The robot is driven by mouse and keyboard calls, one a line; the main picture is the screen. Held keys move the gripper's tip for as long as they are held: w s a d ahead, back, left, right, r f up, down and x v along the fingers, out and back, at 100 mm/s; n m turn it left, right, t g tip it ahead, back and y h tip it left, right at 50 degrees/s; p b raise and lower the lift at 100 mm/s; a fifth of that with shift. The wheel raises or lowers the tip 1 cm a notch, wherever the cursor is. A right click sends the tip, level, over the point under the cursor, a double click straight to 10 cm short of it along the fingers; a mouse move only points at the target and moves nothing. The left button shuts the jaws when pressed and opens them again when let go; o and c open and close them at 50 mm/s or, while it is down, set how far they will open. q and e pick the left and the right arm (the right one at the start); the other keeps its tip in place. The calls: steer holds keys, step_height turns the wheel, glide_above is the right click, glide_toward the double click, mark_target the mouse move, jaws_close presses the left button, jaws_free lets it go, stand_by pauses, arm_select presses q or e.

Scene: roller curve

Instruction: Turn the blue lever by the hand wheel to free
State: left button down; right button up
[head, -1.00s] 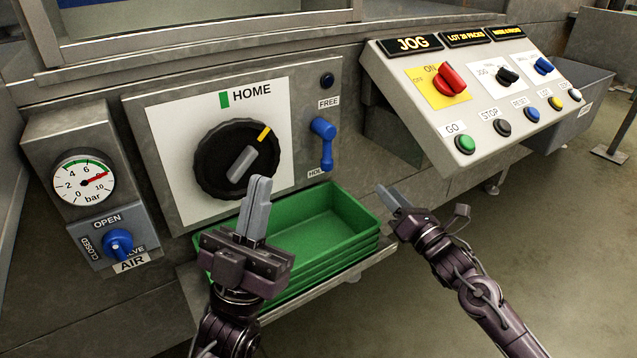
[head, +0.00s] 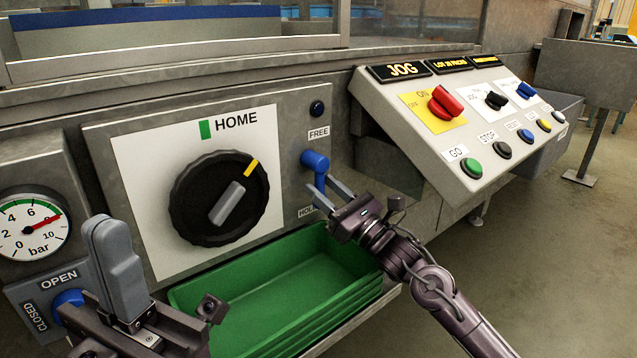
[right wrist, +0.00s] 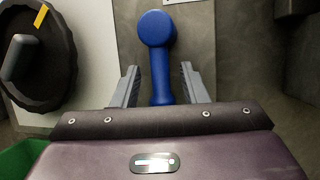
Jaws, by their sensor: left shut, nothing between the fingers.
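The blue lever (head: 315,165) is on the panel right of the black hand wheel (head: 219,197). Its pivot is at the top by the FREE label (head: 319,132), and its handle hangs down toward the HOLD label (head: 307,211). My right gripper (head: 328,189) is open at the lower end of the handle. In the right wrist view the lever (right wrist: 157,50) runs down between its two separate fingers (right wrist: 158,84), with gaps seen on both sides. My left gripper (head: 112,228) is shut and empty at the lower left, in front of the air valve.
A stack of green trays (head: 285,290) lies below the wheel. The sloped control box (head: 455,115) with buttons and switches stands to the right of the lever. A pressure gauge (head: 30,228) and the blue air valve knob (head: 68,303) are at the left.

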steer(key=shift+x, duration=0.9)
jaws_close()
